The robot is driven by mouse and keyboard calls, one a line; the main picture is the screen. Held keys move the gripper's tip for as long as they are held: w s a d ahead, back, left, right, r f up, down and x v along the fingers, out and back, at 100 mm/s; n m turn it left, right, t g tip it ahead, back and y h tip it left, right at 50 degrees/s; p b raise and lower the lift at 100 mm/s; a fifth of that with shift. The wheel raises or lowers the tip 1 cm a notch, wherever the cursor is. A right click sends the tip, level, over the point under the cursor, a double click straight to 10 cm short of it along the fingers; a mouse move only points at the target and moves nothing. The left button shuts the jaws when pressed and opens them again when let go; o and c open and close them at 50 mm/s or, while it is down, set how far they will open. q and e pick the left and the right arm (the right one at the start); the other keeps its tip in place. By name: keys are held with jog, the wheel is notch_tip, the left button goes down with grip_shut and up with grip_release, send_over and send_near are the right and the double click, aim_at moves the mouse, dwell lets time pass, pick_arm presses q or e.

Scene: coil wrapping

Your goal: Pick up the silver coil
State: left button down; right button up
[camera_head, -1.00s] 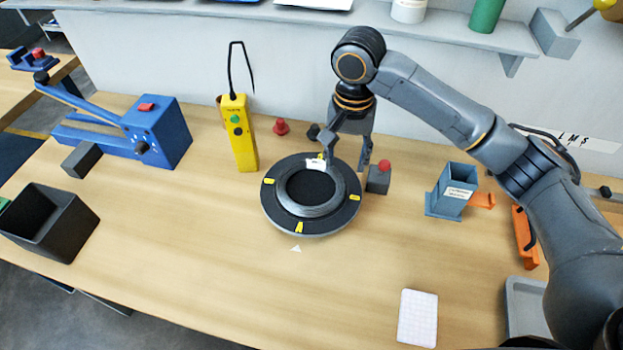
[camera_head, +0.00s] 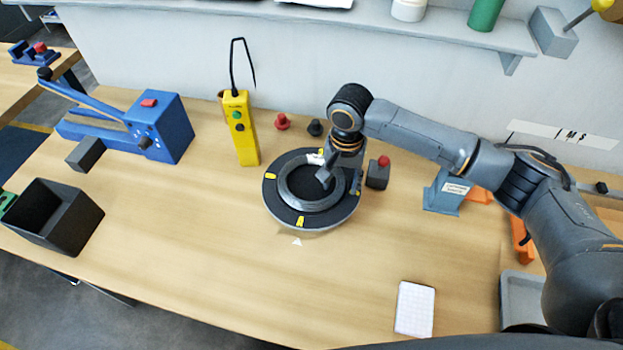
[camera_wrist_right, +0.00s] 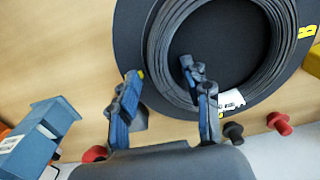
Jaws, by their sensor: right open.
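The silver coil (camera_head: 311,206) lies flat on a round black turntable (camera_head: 275,203) with yellow marks, in the middle of the table. A white tag is on the coil's far side in the head view. My right gripper (camera_head: 339,184) is open above the coil's right side, pointing down. In the right wrist view, its fingers (camera_wrist_right: 160,80) lie on either side of the coil's band (camera_wrist_right: 160,45), one toward the hole and one toward the turntable's edge. I cannot tell whether they touch the coil. My left gripper is not in view.
A grey block with a red button (camera_head: 377,175) stands close right of the turntable. A yellow controller (camera_head: 240,130) stands behind left, with red (camera_head: 282,122) and black knobs (camera_head: 315,128) nearby. A blue-grey holder (camera_head: 446,192) is to the right. The table's front is mostly clear.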

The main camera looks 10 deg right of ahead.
grip_shut()
jog(key=shift+r, duration=0.1)
